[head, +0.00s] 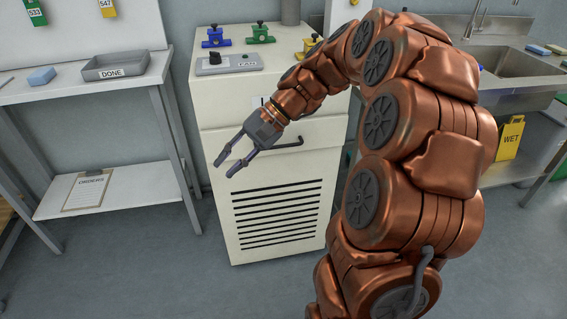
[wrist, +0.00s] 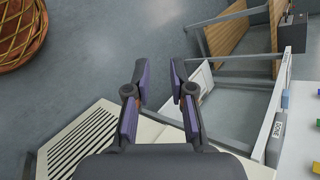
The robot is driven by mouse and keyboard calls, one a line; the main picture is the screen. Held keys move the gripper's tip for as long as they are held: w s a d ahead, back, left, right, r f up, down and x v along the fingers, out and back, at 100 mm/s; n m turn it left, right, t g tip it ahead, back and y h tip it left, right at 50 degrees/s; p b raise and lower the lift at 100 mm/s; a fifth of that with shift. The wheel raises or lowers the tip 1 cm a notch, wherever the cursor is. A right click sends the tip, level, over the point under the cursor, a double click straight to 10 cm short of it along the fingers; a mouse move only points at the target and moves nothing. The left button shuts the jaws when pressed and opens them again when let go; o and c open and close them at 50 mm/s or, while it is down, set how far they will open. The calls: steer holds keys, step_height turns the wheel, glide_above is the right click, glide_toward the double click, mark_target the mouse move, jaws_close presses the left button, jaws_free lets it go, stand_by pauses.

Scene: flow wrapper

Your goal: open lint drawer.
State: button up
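The cream cabinet (head: 275,200) stands in the middle of the head view, with a slatted vent low on its front. Its drawer (head: 322,130) is above the vent and looks flush with the front. A dark bar handle (head: 289,145) shows on the drawer, its left part behind my gripper. My gripper (head: 227,168) is open and empty, in front of the cabinet, with its fingers pointing down and left. In the wrist view my gripper (wrist: 158,75) shows its two fingers apart with nothing between them. The slatted front shows there too, but the handle does not.
Blue, green and yellow clamp-like pieces (head: 260,33) and a grey control box (head: 229,63) sit on the cabinet top. A left bench holds a DONE tray (head: 115,66). A sink (head: 509,67) and yellow WET sign (head: 510,138) are right.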

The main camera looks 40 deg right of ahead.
steer(key=w+d+f+m+t+y+b, duration=0.1)
steer(key=w+d+f+m+t+b, duration=0.15)
steer(key=d, duration=0.35)
steer(key=w+d+f+m+t+y+b, duration=0.1)
steer(key=w+d+f+b, duration=0.2)
steer(key=d, duration=0.3)
steer(key=m+t+b, duration=0.3)
steer(key=t+b, duration=0.2)
steer(key=b, duration=0.1)
glide_toward(288, 146)
steer(key=r+x, duration=0.1)
steer(key=x, duration=0.3)
steer(key=shift+h, duration=0.3)
steer(key=x, duration=0.2)
steer(key=b+x, duration=0.1)
steer(key=x, duration=0.2)
steer(key=shift+w+a+f, duration=0.15)
steer(key=shift+a+f, duration=0.15)
steer(key=shift+f, duration=0.2)
steer(key=shift+b+x, duration=0.45)
steer(key=shift+x, duration=0.45)
steer(key=shift+r, duration=0.1)
jaws_close()
